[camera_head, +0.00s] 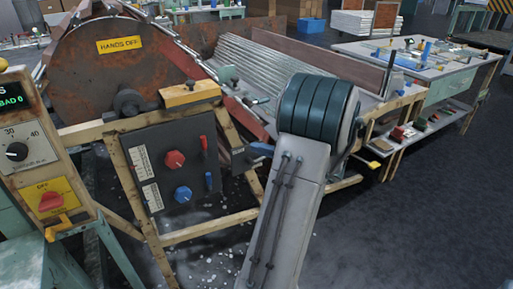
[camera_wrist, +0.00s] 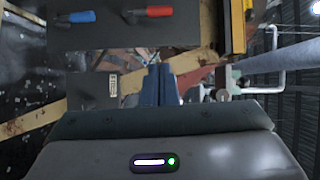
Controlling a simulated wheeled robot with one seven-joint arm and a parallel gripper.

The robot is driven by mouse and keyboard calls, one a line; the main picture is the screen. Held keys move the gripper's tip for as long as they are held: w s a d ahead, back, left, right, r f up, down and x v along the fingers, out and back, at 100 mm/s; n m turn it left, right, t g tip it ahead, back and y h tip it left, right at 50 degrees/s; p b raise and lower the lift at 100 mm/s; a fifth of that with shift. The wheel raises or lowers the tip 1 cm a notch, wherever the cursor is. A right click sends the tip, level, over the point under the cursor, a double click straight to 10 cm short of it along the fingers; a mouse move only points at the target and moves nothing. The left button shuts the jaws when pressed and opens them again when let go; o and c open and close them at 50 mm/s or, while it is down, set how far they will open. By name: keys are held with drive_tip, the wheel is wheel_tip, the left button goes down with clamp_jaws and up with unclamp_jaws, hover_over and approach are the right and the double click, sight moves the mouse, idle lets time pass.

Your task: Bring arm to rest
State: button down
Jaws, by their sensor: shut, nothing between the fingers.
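My arm rises from the bottom of the head view, with a dark green ribbed joint at its top. My gripper (camera_wrist: 160,84) shows in the wrist view as two blue-grey fingers closed together with nothing between them. In the head view a small blue tip (camera_head: 262,149) shows left of the arm, near the machine frame; the rest of the gripper is hidden behind my arm. The dark control panel (camera_head: 152,191) is to its left. The panel's red lever (camera_wrist: 153,11) and blue lever (camera_wrist: 75,17) appear at the top of the wrist view.
A rusty drum (camera_head: 115,75) with a "HANDS OFF" label stands behind the panel. A wooden frame (camera_head: 205,228) and a corrugated metal bed (camera_head: 262,65) lie close around the arm. A workbench (camera_head: 440,65) is at the right. The dark floor (camera_head: 420,220) at the lower right is clear.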

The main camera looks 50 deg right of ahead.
idle(0.4)
drive_tip(key=w+a+r+n+g+y+p, duration=0.1)
drive_tip(key=a+r+n+g+y+p, duration=0.2)
drive_tip(key=a, duration=0.6)
drive_tip(key=w+a+r+n+g+p, duration=0.1)
drive_tip(key=w+a+r+g+p, duration=0.15)
drive_tip(key=a+g, duration=0.45)
drive_tip(key=w+a+r+n+g+y+p, duration=0.1)
drive_tip(key=a+r+n+y+p, duration=0.2)
drive_tip(key=a, duration=0.8)
drive_tip(key=s+a+r+n+g+h+p, duration=0.3)
drive_tip(key=s+a+r+n+h+p, duration=0.4)
drive_tip(key=s+a+r+h+p, duration=0.2)
drive_tip(key=a+r+h+p, duration=0.1)
drive_tip(key=a+p, duration=0.1)
drive_tip(key=p, duration=0.1)
drive_tip(key=shift+s+a+r+n, duration=0.25)
drive_tip(key=shift+s+r+n, duration=0.05)
